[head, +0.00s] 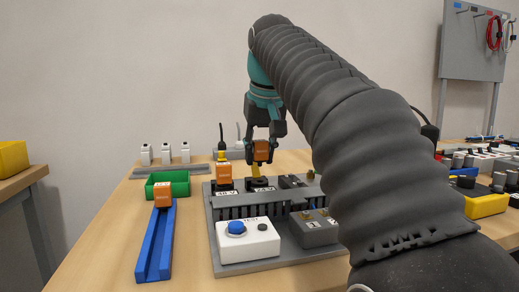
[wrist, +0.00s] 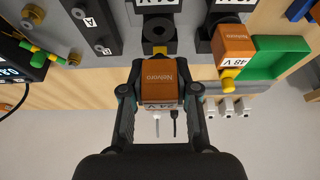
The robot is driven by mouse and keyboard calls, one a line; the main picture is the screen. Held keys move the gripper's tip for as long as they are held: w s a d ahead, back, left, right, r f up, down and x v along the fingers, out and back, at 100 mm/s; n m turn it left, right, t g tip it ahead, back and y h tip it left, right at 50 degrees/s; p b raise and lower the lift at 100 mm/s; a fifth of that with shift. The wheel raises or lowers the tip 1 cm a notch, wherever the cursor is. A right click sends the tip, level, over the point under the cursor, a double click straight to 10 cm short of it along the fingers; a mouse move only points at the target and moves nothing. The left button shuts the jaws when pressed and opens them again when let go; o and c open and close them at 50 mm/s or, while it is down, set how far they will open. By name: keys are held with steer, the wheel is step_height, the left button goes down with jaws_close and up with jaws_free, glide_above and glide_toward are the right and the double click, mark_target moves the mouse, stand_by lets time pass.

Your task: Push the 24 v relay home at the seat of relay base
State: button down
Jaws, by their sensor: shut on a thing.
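My gripper (head: 262,140) is shut on the orange 24 V relay (head: 262,151), holding it by its sides above the relay base. In the wrist view my gripper (wrist: 160,93) grips the relay (wrist: 158,82), whose white label reads 24 V. The relay base (head: 215,215) is a grey panel with black sockets. A black socket (head: 264,186) with a yellow lever lies just below the held relay; it also shows in the wrist view (wrist: 158,28). The relay appears apart from this socket.
Another orange relay (head: 223,178), labelled 48 V in the wrist view (wrist: 232,46), stands in the left socket. A further orange relay (head: 162,194) sits on a blue rail (head: 155,245). A green bin (head: 180,182) and a white button box (head: 248,243) are close by.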

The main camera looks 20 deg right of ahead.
mark_target(261, 160)
steer(key=shift+f+b, duration=0.55)
steer(key=shift+f, duration=0.5)
steer(key=shift+p, duration=0.7)
stand_by(1.0)
steer(key=shift+f+b, duration=0.6)
steer(key=shift+f, duration=0.15)
steer(key=shift+r+p, duration=0.5)
steer(key=shift+p, duration=0.2)
steer(key=shift+p, duration=0.6)
stand_by(1.8)
steer(key=shift+f+b, duration=0.4)
steer(key=shift+f, duration=0.15)
steer(key=shift+r, duration=0.1)
stand_by(0.4)
steer(key=shift+r+p, duration=0.35)
steer(key=shift+p, duration=0.25)
